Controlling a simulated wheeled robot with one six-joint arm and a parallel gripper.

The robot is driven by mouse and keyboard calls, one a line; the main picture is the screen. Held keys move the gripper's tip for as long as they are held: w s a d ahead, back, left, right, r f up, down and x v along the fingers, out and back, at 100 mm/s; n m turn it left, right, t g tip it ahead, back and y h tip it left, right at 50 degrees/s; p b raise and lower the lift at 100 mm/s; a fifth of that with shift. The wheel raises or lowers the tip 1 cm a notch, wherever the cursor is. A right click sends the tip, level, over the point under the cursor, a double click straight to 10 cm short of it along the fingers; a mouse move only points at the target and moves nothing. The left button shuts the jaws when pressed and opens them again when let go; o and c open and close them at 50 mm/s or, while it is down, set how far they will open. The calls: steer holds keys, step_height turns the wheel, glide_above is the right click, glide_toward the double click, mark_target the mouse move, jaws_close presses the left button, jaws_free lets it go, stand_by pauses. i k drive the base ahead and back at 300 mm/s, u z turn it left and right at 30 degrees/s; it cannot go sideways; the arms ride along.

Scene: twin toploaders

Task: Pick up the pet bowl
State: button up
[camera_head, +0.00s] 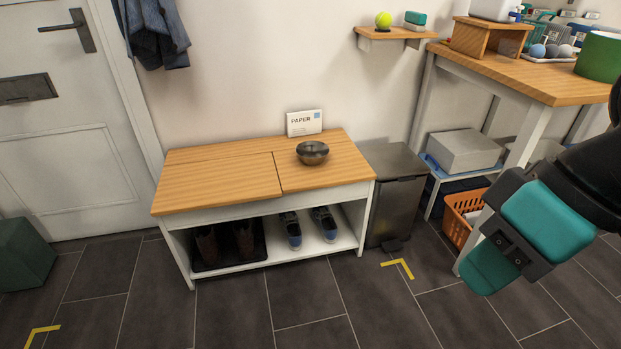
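The pet bowl (312,153) is a small, dark metal bowl. My gripper (490,268) is at the right of the picture, teal and black, well apart from the bowl and in the foreground. Its fingers are seen from an angle that does not show whether there is a gap between them. I see nothing held in it.
A grey pedal bin (393,194) stands against the bench's right side. Right of it are an orange basket (461,217) and a wooden table (530,78) bearing several things. Shoes (291,230) sit on the bench's lower shelf. The tiled floor before the bench is clear.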

mark_target(312, 153)
steer(key=u, duration=1.7)
steer(key=i, duration=1.5)
steer(key=z, duration=0.85)
steer(key=i, duration=0.8)
steer(key=z, duration=0.9)
